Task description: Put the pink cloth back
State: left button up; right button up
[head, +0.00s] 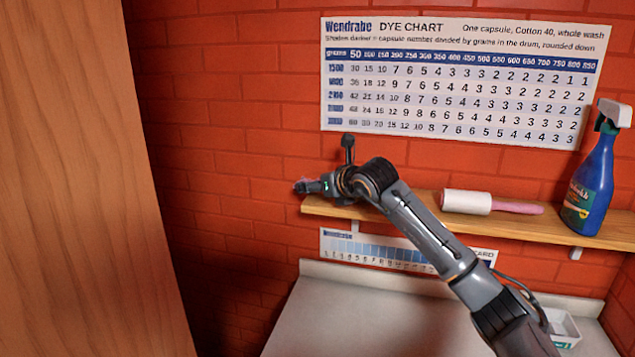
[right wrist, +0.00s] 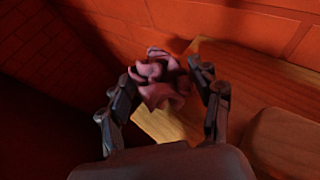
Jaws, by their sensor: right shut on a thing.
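The pink cloth (right wrist: 160,78) is a crumpled bundle between the fingers of my right gripper (right wrist: 162,88) in the right wrist view. The gripper is shut on it, close to the left end of the wooden shelf (right wrist: 180,122). In the head view the right gripper (head: 308,186) is at the shelf's left end, in front of the brick wall, and only a small bit of pinkish cloth (head: 301,183) shows at its tip. I cannot tell whether the cloth touches the shelf. My left gripper is in neither view.
The shelf (head: 525,225) also holds a lint roller (head: 468,202) with a pink handle and a blue spray bottle (head: 590,180). A dye chart (head: 460,80) hangs above. Below are a pale counter (head: 350,320) and a white bin (head: 564,328). A wooden panel (head: 80,190) fills the left side.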

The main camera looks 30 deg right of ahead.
jog(key=shift+s+d+f, duration=0.1)
jog(key=shift+f, duration=0.35)
jog(key=o, duration=0.8)
jog(key=b+v, duration=0.5)
jog(key=v, duration=0.7)
